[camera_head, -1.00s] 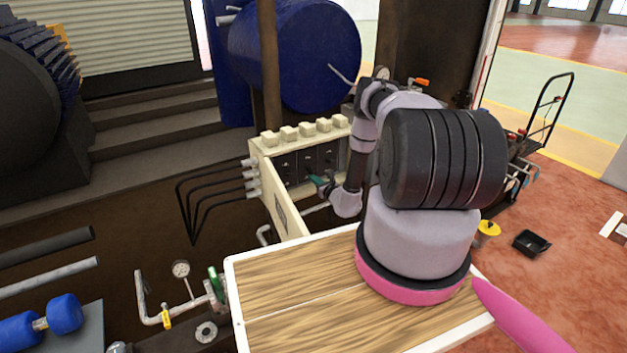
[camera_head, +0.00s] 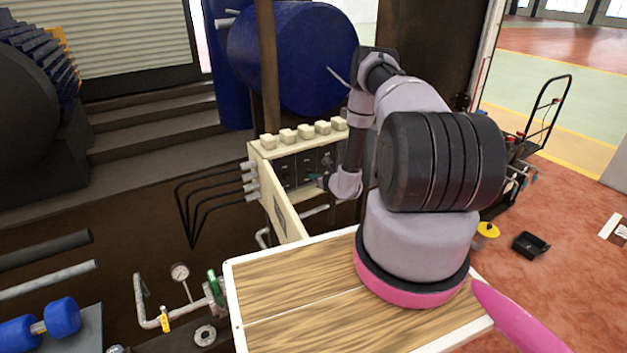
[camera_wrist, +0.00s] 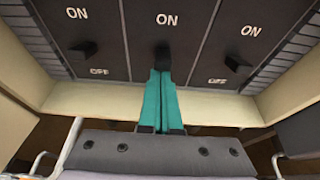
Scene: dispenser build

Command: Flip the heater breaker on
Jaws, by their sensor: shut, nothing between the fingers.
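The breaker box (camera_head: 290,215) is a cream cabinet with dark breaker panels, seen beyond the wooden table in the head view. The wrist view shows three black breakers marked ON: a left one (camera_wrist: 85,48), a middle one (camera_wrist: 162,48) and a right one (camera_wrist: 238,62). The left and right levers sit just above their OFF marks. My gripper (camera_wrist: 161,75) has teal fingers, shut and empty, with tips right at the underside of the middle lever. Contact is hard to tell. The fingers hide the middle OFF mark. No heater label is readable.
A wooden table top (camera_head: 290,290) with a white rim lies in front of the box. Grey conduits and black cables (camera_head: 195,205) run from the box's left side. A large blue tank (camera_head: 295,55) stands behind. The cream lower ledge (camera_wrist: 100,105) of the box is close beneath my fingers.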

